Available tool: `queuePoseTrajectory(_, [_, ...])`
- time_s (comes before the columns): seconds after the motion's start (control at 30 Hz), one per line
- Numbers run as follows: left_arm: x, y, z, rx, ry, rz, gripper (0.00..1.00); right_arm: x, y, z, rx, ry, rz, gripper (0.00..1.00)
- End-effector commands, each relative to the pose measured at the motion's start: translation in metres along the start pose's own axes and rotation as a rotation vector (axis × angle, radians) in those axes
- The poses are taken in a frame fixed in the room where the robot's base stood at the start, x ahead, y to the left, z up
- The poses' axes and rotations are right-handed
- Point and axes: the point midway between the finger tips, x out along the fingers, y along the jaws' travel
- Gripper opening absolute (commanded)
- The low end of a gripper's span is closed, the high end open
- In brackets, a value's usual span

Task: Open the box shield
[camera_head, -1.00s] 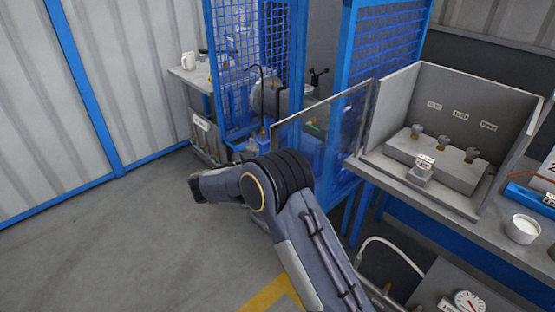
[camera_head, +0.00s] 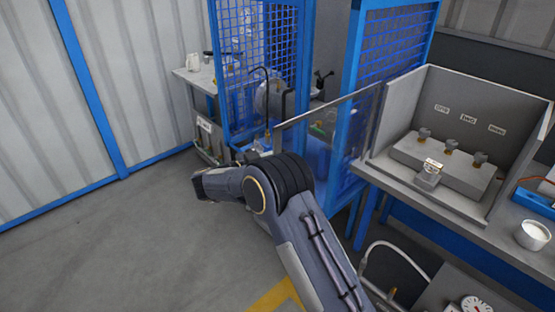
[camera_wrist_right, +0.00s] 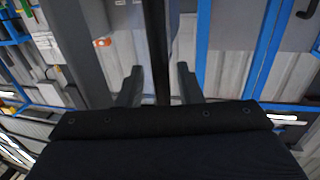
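The box shield (camera_head: 353,130) is a clear panel in a thin frame. It stands swung out to the left of the open-fronted grey box (camera_head: 403,98). Inside the box, a grey block (camera_head: 445,165) carries several small knobs. My right arm comes up from the bottom of the head view and bends left in front of the shield's lower part; its gripper cannot be made out there. In the right wrist view, my right gripper (camera_wrist_right: 158,86) has its two fingers apart. A dark upright bar (camera_wrist_right: 157,40) shows between them, with gaps on both sides; I cannot tell what it is. My left gripper is not in view.
A blue mesh cage (camera_head: 395,45) stands behind the shield. A white cup (camera_head: 532,235) is on the bench at the right. A gauge (camera_head: 476,304) and a pale hose (camera_head: 395,246) are below the bench. The floor (camera_head: 120,245) at the left is clear.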

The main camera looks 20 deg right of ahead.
Motion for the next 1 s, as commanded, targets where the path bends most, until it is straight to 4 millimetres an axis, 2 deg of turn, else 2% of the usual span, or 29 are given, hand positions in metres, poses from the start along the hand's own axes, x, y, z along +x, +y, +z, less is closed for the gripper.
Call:
queuePoseTrajectory(0.17, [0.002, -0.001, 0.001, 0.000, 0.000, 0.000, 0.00, -0.009, 0.000, 0.001, 0.001, 0.001, -0.001, 0.32])
queuePoseTrajectory(0.4, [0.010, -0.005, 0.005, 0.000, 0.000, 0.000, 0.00, -0.049, -0.001, 0.002, 0.002, 0.000, -0.003, 0.32])
queuePoseTrajectory(0.6, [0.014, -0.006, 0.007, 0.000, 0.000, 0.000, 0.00, -0.073, -0.001, 0.001, 0.000, -0.001, -0.001, 0.32])
queuePoseTrajectory(1.0, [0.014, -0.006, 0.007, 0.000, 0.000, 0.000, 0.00, -0.078, 0.000, 0.000, 0.000, 0.000, 0.001, 0.32])
